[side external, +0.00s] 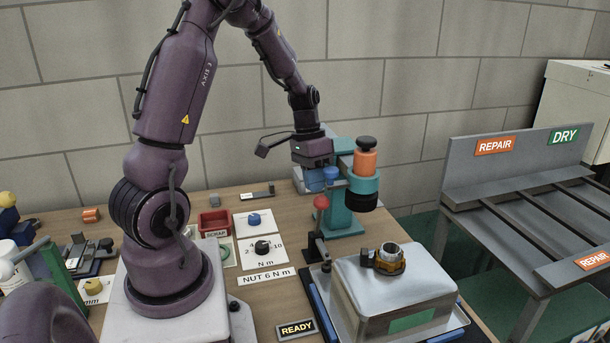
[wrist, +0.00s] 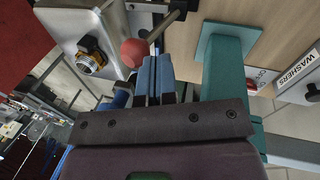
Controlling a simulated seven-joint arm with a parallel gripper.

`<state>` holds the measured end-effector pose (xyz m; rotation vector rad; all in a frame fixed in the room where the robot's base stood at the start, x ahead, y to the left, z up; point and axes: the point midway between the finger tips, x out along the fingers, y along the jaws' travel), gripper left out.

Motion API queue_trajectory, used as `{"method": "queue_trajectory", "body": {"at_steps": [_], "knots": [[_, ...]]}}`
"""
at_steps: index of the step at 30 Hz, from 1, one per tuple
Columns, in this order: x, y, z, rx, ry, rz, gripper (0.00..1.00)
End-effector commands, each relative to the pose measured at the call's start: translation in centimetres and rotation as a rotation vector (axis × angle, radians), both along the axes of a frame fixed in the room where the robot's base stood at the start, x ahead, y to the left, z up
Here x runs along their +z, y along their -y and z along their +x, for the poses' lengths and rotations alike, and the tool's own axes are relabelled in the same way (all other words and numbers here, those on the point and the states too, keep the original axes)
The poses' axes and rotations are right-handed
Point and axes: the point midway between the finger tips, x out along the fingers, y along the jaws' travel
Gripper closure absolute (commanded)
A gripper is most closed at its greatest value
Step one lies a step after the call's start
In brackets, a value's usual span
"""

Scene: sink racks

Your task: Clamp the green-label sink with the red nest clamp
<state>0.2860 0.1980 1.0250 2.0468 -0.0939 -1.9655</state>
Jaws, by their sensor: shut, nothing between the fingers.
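The steel sink (side external: 395,285) lies upturned in its nest, with a green label (side external: 411,319) on its near side and a brass-coloured nut (side external: 389,259) around the drain on top. The clamp's red ball knob (side external: 321,202) tops a dark lever standing roughly upright at the sink's back left. My gripper (side external: 318,181) is shut and empty above and behind the knob. In the wrist view its blue fingers (wrist: 153,80) are together, with the red knob (wrist: 134,52) just beside their tips. I cannot tell whether they touch. The sink (wrist: 65,22) shows there at upper left.
A teal stand (side external: 345,210) holding an orange-topped tool (side external: 365,160) is close on the right of my gripper. A red scrap bin (side external: 214,223) and dial plates (side external: 262,247) lie left. A READY sign (side external: 297,329) is in front. A rack (side external: 530,205) with REPAIR and DRY signs stands right.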

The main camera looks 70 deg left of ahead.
Motion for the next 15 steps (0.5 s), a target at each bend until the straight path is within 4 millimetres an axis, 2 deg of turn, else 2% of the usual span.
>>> {"method": "queue_trajectory", "body": {"at_steps": [10,15], "knots": [[0.1,-0.2,0.0,0.000,0.000,0.000,1.00],[1.2,-1.9,-0.4,0.002,0.002,0.002,1.00]]}}
